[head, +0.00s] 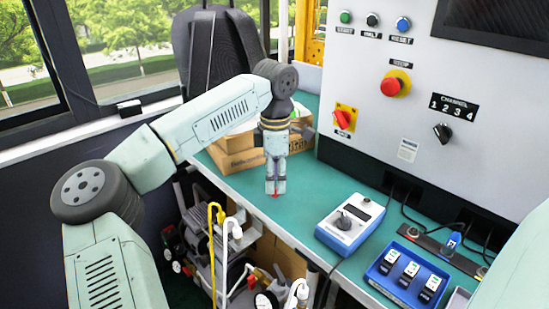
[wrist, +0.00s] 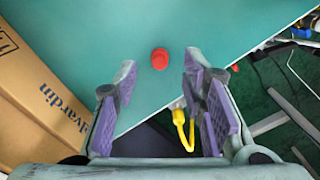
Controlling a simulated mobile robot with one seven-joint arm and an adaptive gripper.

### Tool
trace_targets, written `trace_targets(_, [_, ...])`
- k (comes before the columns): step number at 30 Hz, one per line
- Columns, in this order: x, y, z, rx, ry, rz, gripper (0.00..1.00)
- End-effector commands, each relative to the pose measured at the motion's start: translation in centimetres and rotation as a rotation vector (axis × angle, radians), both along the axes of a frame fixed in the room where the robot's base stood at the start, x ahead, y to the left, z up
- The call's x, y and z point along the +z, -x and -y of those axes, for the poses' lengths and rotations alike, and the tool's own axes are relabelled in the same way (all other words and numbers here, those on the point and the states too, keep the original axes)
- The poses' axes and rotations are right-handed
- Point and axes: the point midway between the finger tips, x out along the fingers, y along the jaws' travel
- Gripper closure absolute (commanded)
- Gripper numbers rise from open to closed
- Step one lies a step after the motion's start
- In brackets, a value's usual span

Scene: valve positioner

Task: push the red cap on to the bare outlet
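The red cap (wrist: 160,58) rests on the green bench top near its edge. In the wrist view it appears centred between my fingertips and just beyond them. My gripper (head: 275,190) points down with its fingers apart and nothing held. In the head view only a small red part of the cap (head: 275,195) shows at the fingertips. Below the bench edge, a yellow pipe (head: 219,214) and a white pipe (head: 234,229) with bent tops stand on a cart. The yellow one also shows in the wrist view (wrist: 183,130). I cannot tell which outlet is bare.
Cardboard boxes (head: 235,158) stand on the bench behind my gripper. The control panel (head: 370,120) rises behind. Bench around the cap is clear.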

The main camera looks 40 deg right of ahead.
Motion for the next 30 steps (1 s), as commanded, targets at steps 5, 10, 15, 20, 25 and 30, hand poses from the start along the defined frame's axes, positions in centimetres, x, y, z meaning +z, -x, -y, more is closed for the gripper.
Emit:
trace_targets(5, [-2.1, 0.0, 0.0, 0.001, 0.0, -0.001, 0.62])
trace_targets(10, [-2.8, 0.0, 0.0, 0.001, 0.002, -0.001, 0.62])
trace_targets(15, [-2.9, 0.0, 0.0, 0.001, 0.002, 0.0, 0.62])
trace_targets(20, [-2.9, 0.0, 0.0, 0.001, 0.002, -0.001, 0.68])
trace_targets(25, [-2.8, 0.0, 0.0, 0.0, 0.002, -0.001, 0.79])
trace_targets(30, [-2.8, 0.0, 0.0, 0.0, 0.002, -0.001, 0.91])
